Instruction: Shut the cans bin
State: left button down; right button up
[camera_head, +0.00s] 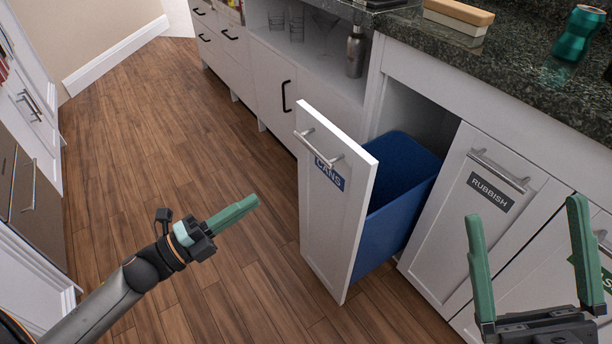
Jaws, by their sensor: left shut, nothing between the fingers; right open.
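The cans bin's white front panel (330,205) stands pulled out from the cabinet row, with a metal bar handle and a blue CANS label (328,172). Behind it a blue bin (390,215) shows, partly inside the cabinet opening. My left gripper (256,201) is shut and empty, in front and to the left of the panel, apart from it. My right gripper (524,210) is open and empty at the lower right, in front of the cabinet doors, with its fingers pointing up in the picture.
The closed RUBBISH door (470,230) is right of the bin, with another labelled door beyond it. A dark stone counter (500,60) above holds a green can (578,33) and a wooden-topped box (459,13). Open wood floor (150,130) lies to the left.

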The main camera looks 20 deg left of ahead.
pick_arm(q)
jog(key=b+x, duration=0.2)
jog(key=x, duration=1.1)
jog(key=shift+w+d, duration=0.2)
pick_arm(e)
notch_tip(320, 180, down, 3)
jog(key=shift+w+a+r, duration=0.1)
jog(key=shift+a+r, duration=0.05)
jog(key=shift+r, duration=0.05)
pick_arm(q)
jog(key=shift+r, duration=0.1)
